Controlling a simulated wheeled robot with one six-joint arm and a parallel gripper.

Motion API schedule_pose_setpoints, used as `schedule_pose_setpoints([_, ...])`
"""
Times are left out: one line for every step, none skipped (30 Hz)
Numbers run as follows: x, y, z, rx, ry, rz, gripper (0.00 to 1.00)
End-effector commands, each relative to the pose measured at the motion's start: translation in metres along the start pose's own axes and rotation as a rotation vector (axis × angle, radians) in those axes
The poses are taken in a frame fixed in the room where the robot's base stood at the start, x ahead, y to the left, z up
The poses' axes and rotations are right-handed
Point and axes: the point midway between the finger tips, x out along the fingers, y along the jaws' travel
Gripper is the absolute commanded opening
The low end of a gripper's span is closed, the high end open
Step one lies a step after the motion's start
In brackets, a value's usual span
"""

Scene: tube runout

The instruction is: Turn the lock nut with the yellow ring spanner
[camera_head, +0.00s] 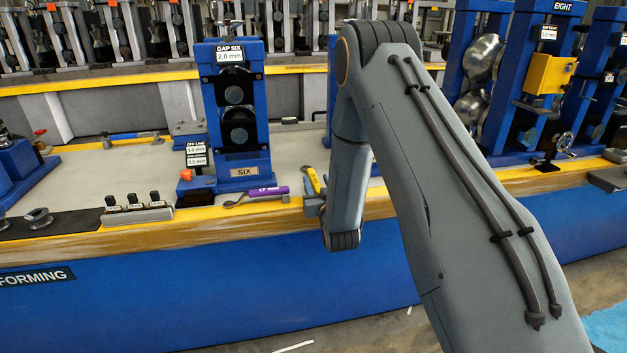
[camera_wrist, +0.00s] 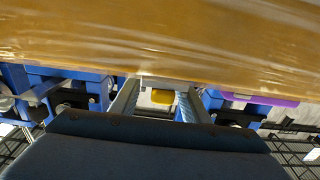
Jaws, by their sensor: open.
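A yellow-handled tool, which looks like the yellow ring spanner (camera_head: 313,180), lies on the bench near its front edge, right of the blue stand SIX (camera_head: 237,120). In the wrist view a short yellow piece, likely the same spanner (camera_wrist: 162,96), shows between my fingers. My gripper (camera_wrist: 157,90) is open, with a finger on either side of that piece; I see no contact. In the head view my gripper is mostly hidden by my arm at the bench's front edge. I cannot pick out the lock nut.
A purple-handled spanner (camera_head: 268,192) lies left of the yellow one, in front of the stand. A rack of small black-topped pieces (camera_head: 137,212) stands further left. A blue-handled hammer (camera_head: 133,135) lies behind. The yellow bench edge (camera_wrist: 160,35) is close in the wrist view.

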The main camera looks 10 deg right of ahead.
Motion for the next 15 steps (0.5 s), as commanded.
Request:
schedule_pose_setpoints([0.009, -0.001, 0.001, 0.000, 0.002, -0.001, 0.42])
schedule_pose_setpoints([0.013, -0.002, 0.001, 0.000, 0.001, -0.001, 0.42])
schedule_pose_setpoints([0.019, -0.002, 0.002, 0.000, 0.002, 0.000, 0.42])
schedule_pose_setpoints([0.022, -0.002, 0.002, 0.000, 0.001, 0.000, 0.42])
schedule_pose_setpoints([0.026, -0.002, 0.002, 0.000, 0.000, 0.000, 0.42])
schedule_pose_setpoints([0.030, -0.002, 0.002, 0.000, 0.001, 0.000, 0.42])
schedule_pose_setpoints([0.032, -0.002, 0.002, 0.000, 0.001, 0.000, 0.42])
schedule_pose_setpoints([0.033, -0.002, 0.002, 0.000, 0.000, 0.000, 0.42])
schedule_pose_setpoints([0.035, -0.002, 0.002, 0.000, 0.000, 0.000, 0.42])
schedule_pose_setpoints([0.035, -0.002, 0.002, 0.000, 0.000, 0.000, 0.42])
schedule_pose_setpoints([0.036, -0.002, 0.002, 0.000, -0.001, 0.000, 0.42])
schedule_pose_setpoints([0.036, -0.002, 0.002, 0.000, -0.001, 0.000, 0.42])
schedule_pose_setpoints([0.036, -0.002, 0.002, 0.000, -0.001, 0.000, 0.42])
schedule_pose_setpoints([0.036, -0.002, 0.002, 0.000, -0.001, 0.000, 0.42])
schedule_pose_setpoints([0.036, -0.002, 0.002, 0.000, -0.001, 0.000, 0.42])
